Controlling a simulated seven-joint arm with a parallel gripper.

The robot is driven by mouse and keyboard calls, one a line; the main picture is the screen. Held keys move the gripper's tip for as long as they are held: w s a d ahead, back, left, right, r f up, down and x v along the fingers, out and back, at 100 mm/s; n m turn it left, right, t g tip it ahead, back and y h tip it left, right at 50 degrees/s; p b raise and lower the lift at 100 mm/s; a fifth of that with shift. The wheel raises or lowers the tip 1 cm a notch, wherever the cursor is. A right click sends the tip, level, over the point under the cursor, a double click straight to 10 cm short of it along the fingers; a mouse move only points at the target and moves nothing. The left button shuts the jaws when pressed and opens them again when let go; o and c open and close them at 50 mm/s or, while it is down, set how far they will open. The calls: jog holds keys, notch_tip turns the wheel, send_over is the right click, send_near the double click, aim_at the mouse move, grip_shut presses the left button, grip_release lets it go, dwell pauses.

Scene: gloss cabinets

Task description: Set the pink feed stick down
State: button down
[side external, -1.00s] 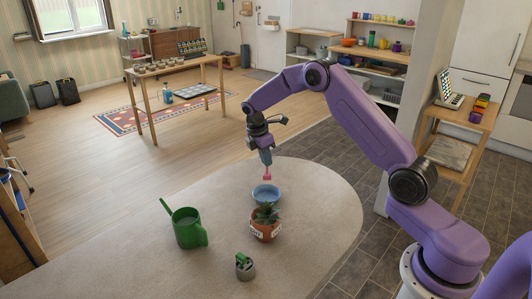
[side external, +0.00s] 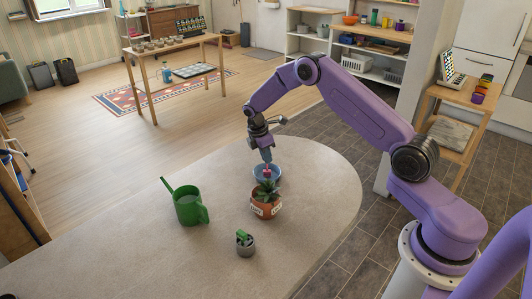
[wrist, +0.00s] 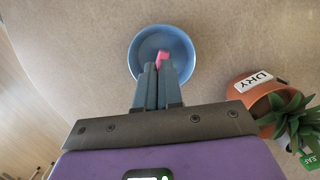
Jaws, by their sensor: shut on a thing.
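The pink feed stick (wrist: 162,57) is held between the fingertips of my gripper (wrist: 158,70), which is shut on it. In the wrist view the stick shows over the inside of a round blue bowl (wrist: 182,45). In the side view my gripper (side external: 267,163) and the stick (side external: 267,174) are at the blue bowl (side external: 258,178), behind the plant pot. I cannot tell whether the stick touches the bowl's bottom.
A terracotta pot (side external: 259,209) with a spiky plant and a "DRY" label stands close in front of the bowl. A green watering can (side external: 187,208) and a grey pot with green items (side external: 245,246) stand on the table (side external: 120,225). The table's left part is clear.

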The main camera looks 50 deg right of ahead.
aim_at(266, 171)
jog(key=c, duration=1.2)
grip_release()
jog(key=d+v, duration=0.1)
jog(key=v, duration=0.5)
jog(key=shift+s+d+r, duration=0.15)
jog(key=shift+s+r, duration=0.05)
jog(key=shift+r, duration=0.4)
